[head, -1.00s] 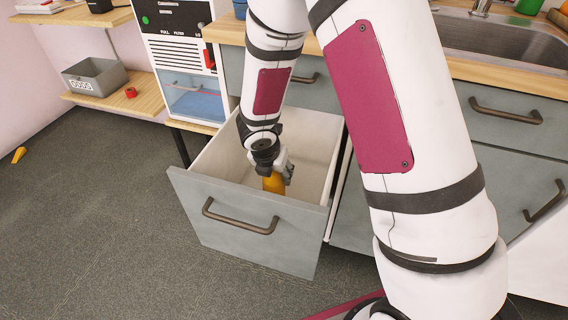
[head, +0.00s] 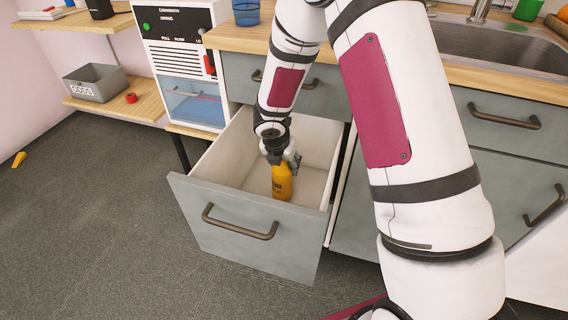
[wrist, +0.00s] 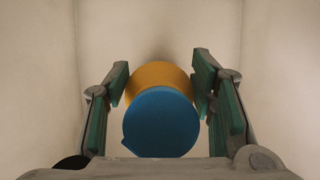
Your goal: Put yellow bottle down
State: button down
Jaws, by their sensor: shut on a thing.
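The yellow bottle (head: 282,184) is upright inside the open drawer (head: 240,220), with dark print on its side. My gripper (head: 283,160) is over its top, with the fingers around the upper part. In the wrist view the bottle's blue cap (wrist: 160,122) and yellow shoulder (wrist: 160,76) lie between the green-padded fingers of my gripper (wrist: 160,100). The bottle's base is partly hidden behind the drawer front, so I cannot tell whether it touches the drawer floor.
The drawer's pale walls surround the bottle, with bare floor (head: 315,182) to its right. The wooden counter (head: 228,38) overhangs the back, with a blue cup (head: 246,12) on it. A white machine (head: 180,60) stands left.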

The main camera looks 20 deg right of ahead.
jog(key=shift+f, duration=0.1)
jog(key=c, duration=0.7)
grip_release()
jog(key=shift+r, duration=0.25)
jog(key=s+a, duration=0.7)
jog(key=s, duration=0.3)
jog(key=shift+a+r, duration=0.3)
jog(key=shift+r, duration=0.1)
